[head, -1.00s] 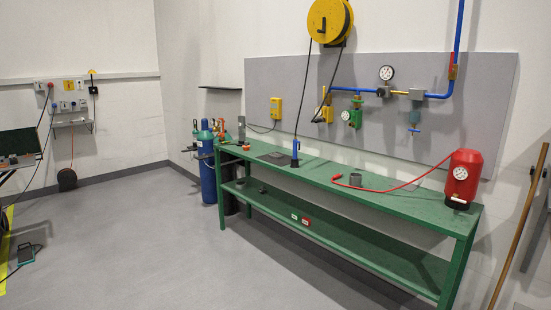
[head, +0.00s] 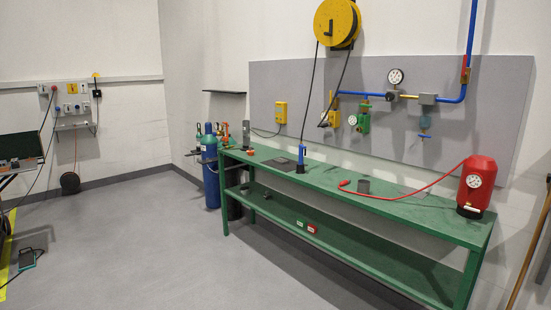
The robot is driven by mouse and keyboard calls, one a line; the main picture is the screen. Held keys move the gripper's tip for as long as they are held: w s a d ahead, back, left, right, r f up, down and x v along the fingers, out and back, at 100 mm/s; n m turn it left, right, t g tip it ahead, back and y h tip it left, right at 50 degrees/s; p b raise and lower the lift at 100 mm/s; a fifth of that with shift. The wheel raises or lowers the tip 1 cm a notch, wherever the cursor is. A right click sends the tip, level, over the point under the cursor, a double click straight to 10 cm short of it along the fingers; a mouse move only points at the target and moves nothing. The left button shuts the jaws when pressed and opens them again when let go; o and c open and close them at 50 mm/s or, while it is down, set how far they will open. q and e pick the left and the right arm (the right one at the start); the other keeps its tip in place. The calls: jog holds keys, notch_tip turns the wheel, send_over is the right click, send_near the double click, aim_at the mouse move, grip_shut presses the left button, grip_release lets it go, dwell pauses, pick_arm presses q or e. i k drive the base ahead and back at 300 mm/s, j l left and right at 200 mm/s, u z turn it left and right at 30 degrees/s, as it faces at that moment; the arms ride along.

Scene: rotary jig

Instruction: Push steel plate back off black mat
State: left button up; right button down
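A dark flat patch (head: 280,164), which looks like the black mat, lies on the green workbench (head: 330,178) toward its far left part. It is small here, and I cannot clearly tell a steel plate apart from it. A blue-handled tool on a black cord (head: 301,157) stands at its right side. Neither of my grippers is in view.
Gas cylinders (head: 211,175) stand beyond that end. Open floor (head: 140,245) lies in front.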

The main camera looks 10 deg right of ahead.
aim_at(281, 161)
jog(key=i+j, duration=0.1)
jog(key=i, duration=0.85)
jog(key=i+j+z, duration=0.1)
jog(key=i, duration=0.9)
